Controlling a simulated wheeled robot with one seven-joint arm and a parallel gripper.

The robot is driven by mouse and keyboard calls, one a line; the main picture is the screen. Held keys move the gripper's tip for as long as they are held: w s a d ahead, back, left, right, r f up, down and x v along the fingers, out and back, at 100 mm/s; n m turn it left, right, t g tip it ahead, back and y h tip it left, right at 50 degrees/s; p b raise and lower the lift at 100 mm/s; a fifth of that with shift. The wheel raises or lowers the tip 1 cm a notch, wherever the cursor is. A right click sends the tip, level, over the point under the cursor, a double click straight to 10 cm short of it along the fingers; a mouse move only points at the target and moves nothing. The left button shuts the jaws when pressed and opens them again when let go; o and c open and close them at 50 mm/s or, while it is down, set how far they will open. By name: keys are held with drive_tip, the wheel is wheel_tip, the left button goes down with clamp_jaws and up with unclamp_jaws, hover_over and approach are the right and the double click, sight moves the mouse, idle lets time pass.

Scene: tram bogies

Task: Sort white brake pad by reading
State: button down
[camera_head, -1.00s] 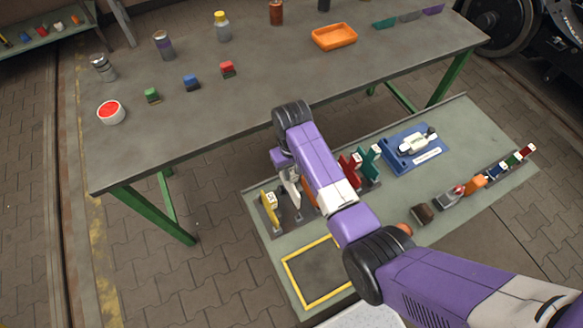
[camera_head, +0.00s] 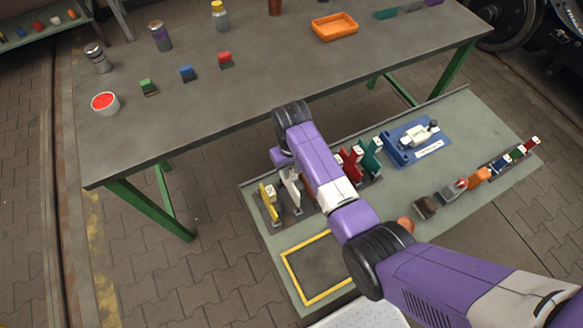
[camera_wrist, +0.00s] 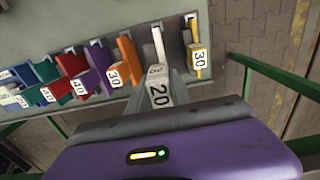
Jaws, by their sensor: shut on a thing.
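The white brake pad (camera_wrist: 158,42) stands in the rack of coloured pads, between an orange pad and a yellow pad. A tag marked 20 (camera_wrist: 160,96) shows at its near end, between my gripper's fingers. My gripper (camera_wrist: 165,84) is shut on the white pad. In the head view the white pad (camera_head: 290,188) shows beside my purple wrist, which hides part of the rack. A blue fixture (camera_head: 402,152) with a white device and a label lies right of the rack. Its reading is too small to tell.
The yellow pad (camera_wrist: 198,62) and orange pad (camera_wrist: 125,62) stand close beside, both tagged 30. Purple, red and green pads follow leftward. A yellow-framed square (camera_head: 291,276) lies in front. The larger table (camera_head: 270,85) behind holds tins, blocks and an orange tray (camera_head: 334,27).

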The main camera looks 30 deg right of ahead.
drive_tip(key=shift+f+b, duration=1.25)
drive_tip(key=shift+f, duration=0.7)
drive_tip(key=shift+f+b, duration=1.15)
drive_tip(key=shift+f, duration=1.65)
idle(3.2)
